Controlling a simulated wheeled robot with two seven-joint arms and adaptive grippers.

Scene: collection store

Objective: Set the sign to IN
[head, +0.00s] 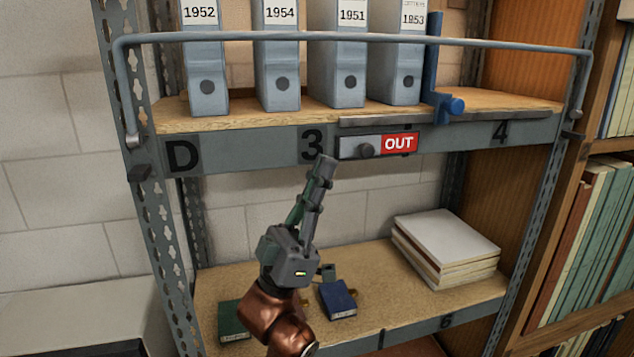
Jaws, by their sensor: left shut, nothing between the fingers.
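The sign (399,143) is a slider on the front edge of the upper shelf, right of the number 3. It shows a red OUT label with white letters on its right part. My left gripper (326,160) is shut and empty. My right gripper is not in view.
Several grey binders (281,70) stand on the upper shelf behind a grey rail (350,37). A blue bookend (434,75) with a knob is beside them. The lower shelf holds a paper stack (445,245), a blue box (338,299) and a green book (233,321).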

